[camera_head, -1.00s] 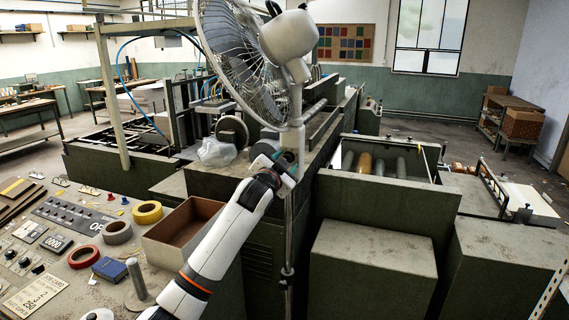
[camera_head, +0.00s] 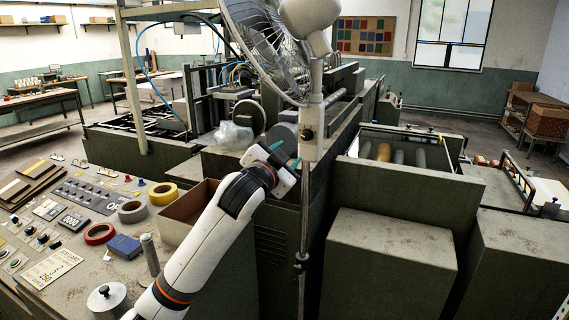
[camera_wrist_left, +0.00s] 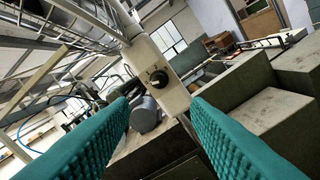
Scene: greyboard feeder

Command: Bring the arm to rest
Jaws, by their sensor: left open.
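My left arm comes up from the bottom of the head view. Its left gripper (camera_head: 287,160) is held in the air beside the pole of a standing fan (camera_head: 312,120). In the left wrist view the two green ribbed fingers (camera_wrist_left: 165,130) stand wide apart with nothing between them. The fan's pole with a black knob (camera_wrist_left: 157,78) shows beyond the fingers. From these views I cannot tell whether the gripper touches the pole. My right gripper is not in view.
A control desk at the left holds an open brown box (camera_head: 188,212), yellow tape (camera_head: 163,194), red tape (camera_head: 99,234) and a blue box (camera_head: 124,246). A plastic bag (camera_head: 233,136) lies on the machine behind the arm. Green machine housings (camera_head: 390,262) fill the right.

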